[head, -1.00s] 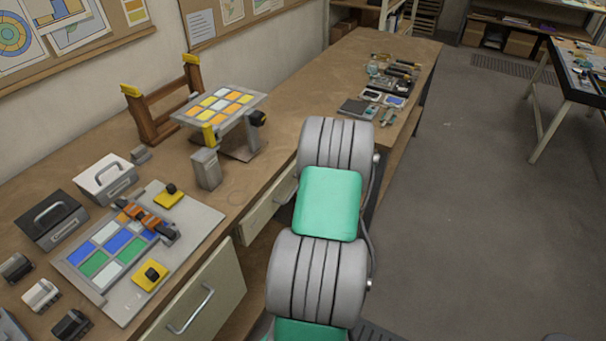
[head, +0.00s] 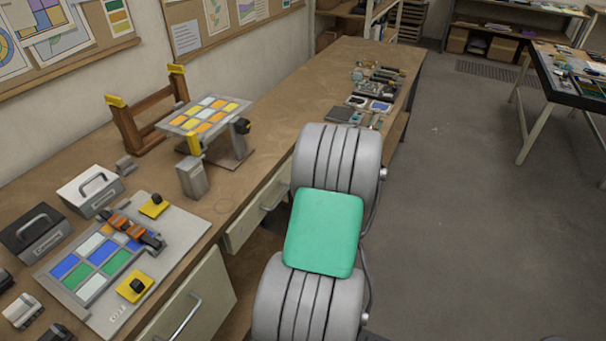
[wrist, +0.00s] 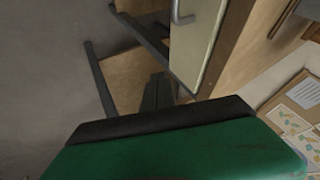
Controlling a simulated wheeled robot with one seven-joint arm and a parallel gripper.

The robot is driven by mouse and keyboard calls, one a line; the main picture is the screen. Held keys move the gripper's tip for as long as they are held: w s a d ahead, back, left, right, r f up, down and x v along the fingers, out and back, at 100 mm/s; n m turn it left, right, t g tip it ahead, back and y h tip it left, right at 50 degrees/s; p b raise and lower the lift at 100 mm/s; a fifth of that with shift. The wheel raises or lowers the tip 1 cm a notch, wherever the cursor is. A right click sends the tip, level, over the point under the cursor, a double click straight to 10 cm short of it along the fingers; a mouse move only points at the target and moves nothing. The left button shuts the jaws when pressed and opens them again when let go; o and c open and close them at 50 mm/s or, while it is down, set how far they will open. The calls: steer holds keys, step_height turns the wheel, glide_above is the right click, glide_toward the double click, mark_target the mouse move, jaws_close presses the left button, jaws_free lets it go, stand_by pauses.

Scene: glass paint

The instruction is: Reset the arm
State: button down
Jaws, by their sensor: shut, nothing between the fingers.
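My arm, with grey ribbed joints and green links, rises in the head view at the lower middle, in front of the workbench (head: 245,118). My gripper is out of the head view. In the wrist view, the dark fingers of my gripper (wrist: 158,92) show beyond the green casing, closed together with nothing between them. They point towards the floor and a bench drawer front (wrist: 200,40), with no object visibly touching them.
On the bench are a glass panel (head: 95,262) with yellow clamps, a tilted panel on a stand (head: 205,115), a wooden rack (head: 135,138), and black and white cases. Tools (head: 370,92) lie at the far end.

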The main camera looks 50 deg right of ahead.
steer(key=w+a+v, duration=0.1)
steer(key=v, duration=0.4)
steer(key=s+a+f+n+g+y, duration=0.1)
steer(key=s+a+f+g+y, duration=0.2)
steer(key=s+a, duration=0.4)
steer(key=s+a+f+n+g+y, duration=0.1)
steer(key=s+a+f+n+g, duration=0.1)
steer(key=s+a+f, duration=0.5)
steer(key=w+a+r+n, duration=0.3)
steer(key=a+r+n, duration=0.1)
steer(key=a, duration=0.7)
steer(key=w+a+r+n+t, duration=0.1)
steer(key=w+a+r+n, duration=0.2)
steer(key=a, duration=0.8)
steer(key=w+a+r+n, duration=0.3)
steer(key=a+r+n, duration=0.2)
steer(key=a, duration=0.7)
step_height(320, 180, up, 3)
steer(key=shift+w+f+t, duration=0.2)
steer(key=shift+w+t, duration=0.1)
steer(key=shift+t, duration=0.1)
